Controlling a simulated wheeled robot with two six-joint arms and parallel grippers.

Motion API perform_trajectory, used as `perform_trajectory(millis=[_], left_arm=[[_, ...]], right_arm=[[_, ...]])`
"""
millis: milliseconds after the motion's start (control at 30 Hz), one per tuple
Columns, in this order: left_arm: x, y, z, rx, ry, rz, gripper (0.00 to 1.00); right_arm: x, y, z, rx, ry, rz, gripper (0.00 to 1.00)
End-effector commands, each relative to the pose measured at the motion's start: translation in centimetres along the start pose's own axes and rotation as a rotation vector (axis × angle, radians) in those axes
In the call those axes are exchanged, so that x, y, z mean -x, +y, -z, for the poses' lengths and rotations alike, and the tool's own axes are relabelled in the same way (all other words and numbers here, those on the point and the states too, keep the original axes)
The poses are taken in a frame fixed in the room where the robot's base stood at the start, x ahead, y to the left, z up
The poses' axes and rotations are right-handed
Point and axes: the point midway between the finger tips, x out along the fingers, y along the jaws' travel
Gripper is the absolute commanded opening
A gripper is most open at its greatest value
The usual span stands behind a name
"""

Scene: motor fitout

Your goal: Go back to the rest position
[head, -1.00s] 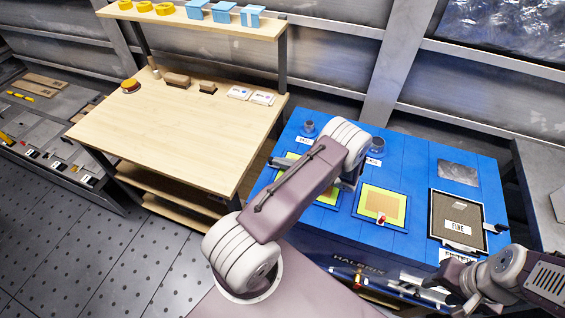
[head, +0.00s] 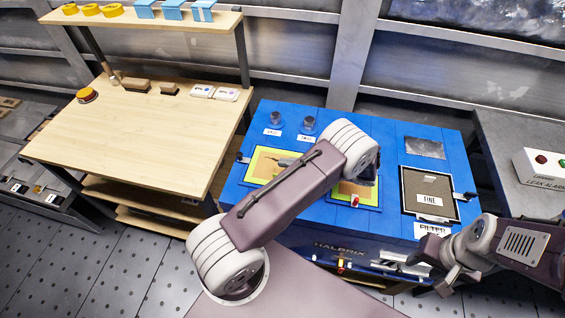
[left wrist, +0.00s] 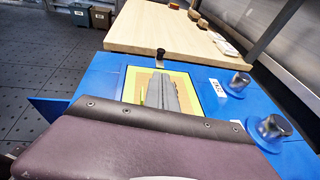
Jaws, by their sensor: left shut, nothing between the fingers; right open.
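My left arm reaches over the blue machine (head: 390,135). My left gripper (head: 287,162) shows partly beyond the arm in the head view, above the left yellow-framed panel (head: 262,172). In the left wrist view, its grey fingers (left wrist: 163,88) are together, with nothing between them, over that panel. I cannot tell how high above it they are. My right gripper (head: 448,278) is low in front of the machine's right front edge, near the filter label. It is open and holds nothing that I can see. A second yellow-framed panel (head: 355,195) is partly hidden by my left arm.
A wooden bench (head: 140,130) with a shelf stands to the left. Two grey knobs (head: 308,125) stand up at the machine's back. A dark panel marked FINE (head: 415,185) is on the right, with a leak alarm box (head: 545,172) beyond.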

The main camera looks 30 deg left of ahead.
Motion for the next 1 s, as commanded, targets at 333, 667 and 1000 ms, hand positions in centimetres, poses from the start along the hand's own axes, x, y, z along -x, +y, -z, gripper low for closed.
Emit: perform_trajectory(millis=[333, 667, 1000], left_arm=[[0.0, 0.0, 0.0, 0.0, 0.0, 0.0, 0.0], [-1.2, 1.5, -11.2, 0.273, 0.207, -0.165, 0.0], [3.8, 14.7, -7.6, 0.865, 0.907, -0.615, 0.0]], right_arm=[[0.0, 0.0, 0.0, 0.0, 0.0, 0.0, 0.44], [0.0, 0.0, 0.0, 0.0, 0.0, 0.0, 0.44], [0.0, 0.0, 0.0, 0.0, 0.0, 0.0, 0.44]])
